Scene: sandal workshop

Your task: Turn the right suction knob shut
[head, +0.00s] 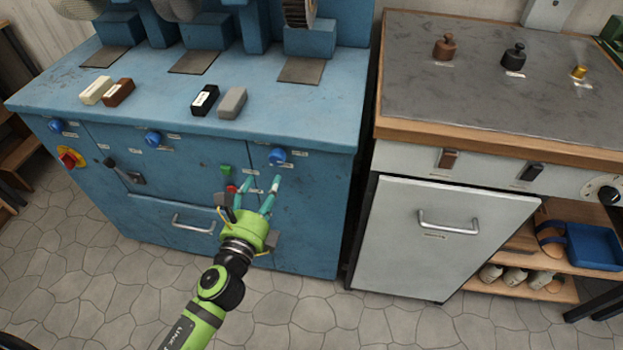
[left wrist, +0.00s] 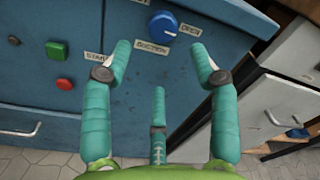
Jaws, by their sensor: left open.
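The right suction knob (head: 277,156) is a round blue knob on the upper right of the blue machine's front. In the left wrist view the knob lies beyond and between the two upper fingertips (left wrist: 160,56), apparently untouched. My right gripper is not in view.
Two other blue knobs (head: 153,138) (head: 55,126) sit further left. A green button (head: 226,169) and a red button (head: 231,189) are just left of my gripper. A drawer handle (head: 194,224) juts out lower left. A grey-topped bench (head: 470,75) stands to the right.

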